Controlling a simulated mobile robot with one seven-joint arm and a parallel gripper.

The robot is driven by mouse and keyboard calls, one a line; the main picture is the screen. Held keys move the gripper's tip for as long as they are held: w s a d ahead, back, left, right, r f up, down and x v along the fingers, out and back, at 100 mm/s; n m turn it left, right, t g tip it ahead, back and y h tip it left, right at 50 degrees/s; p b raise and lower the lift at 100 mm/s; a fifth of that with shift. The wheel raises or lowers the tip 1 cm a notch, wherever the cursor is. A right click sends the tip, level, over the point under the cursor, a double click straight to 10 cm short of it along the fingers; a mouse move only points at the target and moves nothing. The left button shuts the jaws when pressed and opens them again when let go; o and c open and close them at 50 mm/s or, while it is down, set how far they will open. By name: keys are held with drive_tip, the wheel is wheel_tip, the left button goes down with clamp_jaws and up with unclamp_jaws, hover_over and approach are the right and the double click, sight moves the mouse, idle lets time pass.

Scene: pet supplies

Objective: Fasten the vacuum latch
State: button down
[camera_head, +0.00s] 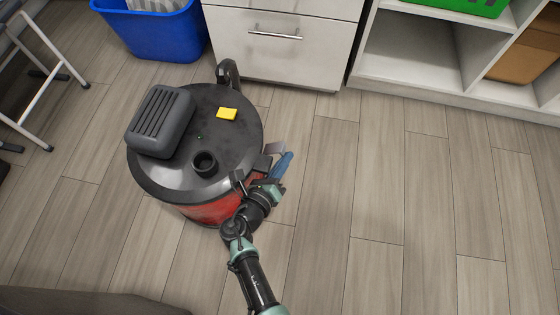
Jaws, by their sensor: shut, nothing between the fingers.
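The vacuum (205,150) stands upright on the floor at left of centre, with a red drum (215,211) and a dark grey lid (238,151). A ribbed grey block, a round black port and a yellow piece are on the lid. A dark upright part (228,74) stands at the lid's far edge; I cannot tell if it is a latch. My gripper (274,165) is at the drum's right side, by the lid's rim, shut with nothing held. Grey and blue parts overlap there. The latch on this side is not clearly distinguishable, and I cannot tell whether my gripper touches it.
A white drawer cabinet (285,55) stands close behind the vacuum. A blue bin (155,37) is at the back left, and white metal legs (40,125) are at the left edge. White shelving (440,91) is at the back right. The wooden floor (420,220) is clear at right.

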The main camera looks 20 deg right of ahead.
drive_tip(key=shift+a+r+p, duration=0.1)
drive_tip(key=shift+r+p, duration=0.25)
drive_tip(key=shift+p, duration=0.1)
drive_tip(key=shift+f, duration=0.15)
idle(0.3)
